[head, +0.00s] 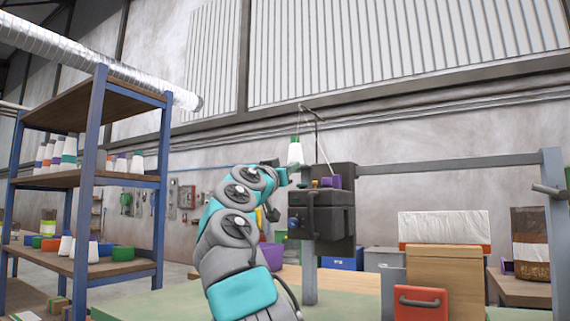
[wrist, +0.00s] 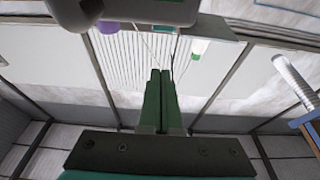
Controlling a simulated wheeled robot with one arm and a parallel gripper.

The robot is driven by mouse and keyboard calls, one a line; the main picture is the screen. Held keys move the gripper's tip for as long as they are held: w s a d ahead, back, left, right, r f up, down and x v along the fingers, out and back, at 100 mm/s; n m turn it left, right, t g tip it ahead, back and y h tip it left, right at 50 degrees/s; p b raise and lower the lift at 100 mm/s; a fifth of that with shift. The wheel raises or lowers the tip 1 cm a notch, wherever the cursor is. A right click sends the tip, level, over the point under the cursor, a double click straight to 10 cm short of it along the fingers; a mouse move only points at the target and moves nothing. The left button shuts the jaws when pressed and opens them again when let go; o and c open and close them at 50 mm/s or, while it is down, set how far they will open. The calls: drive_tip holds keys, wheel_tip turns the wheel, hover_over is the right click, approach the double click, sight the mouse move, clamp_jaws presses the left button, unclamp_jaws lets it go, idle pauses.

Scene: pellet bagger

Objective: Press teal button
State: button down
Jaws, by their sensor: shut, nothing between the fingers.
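The bagging machine is a dark grey box (head: 328,212) on a post, right of my arm in the head view. A small blue round part (head: 293,222) shows on its left side. I cannot make out a teal button for certain in either view. My gripper (wrist: 160,72) has green fingers, shut together with nothing between them. It points up the wrist view, below a dark grey block (wrist: 125,10) at the top edge. In the head view my arm reaches up close to the machine's left side. Whether the fingers touch anything is not clear.
A purple part (head: 336,182) sits on the machine, and a white cone with a green end (head: 295,152) is above it. A blue-framed shelf (head: 90,180) with cones and bowls stands left. A wooden cabinet (head: 445,275) and a white-wrapped box (head: 444,228) stand right.

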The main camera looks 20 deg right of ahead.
sight(302, 185)
drive_tip(key=p+x, duration=0.2)
drive_tip(key=x, duration=0.1)
drive_tip(key=shift+w+d+r, duration=0.2)
drive_tip(key=shift+d, duration=0.05)
drive_tip(key=shift+s+f+b, duration=0.1)
drive_tip(key=shift+f+b, duration=0.5)
drive_tip(key=shift+f, duration=0.05)
drive_tip(key=shift+a+f+b, duration=0.1)
drive_tip(key=shift+f+b, duration=0.7)
drive_tip(key=shift+f, duration=0.75)
drive_tip(key=shift+f, duration=0.1)
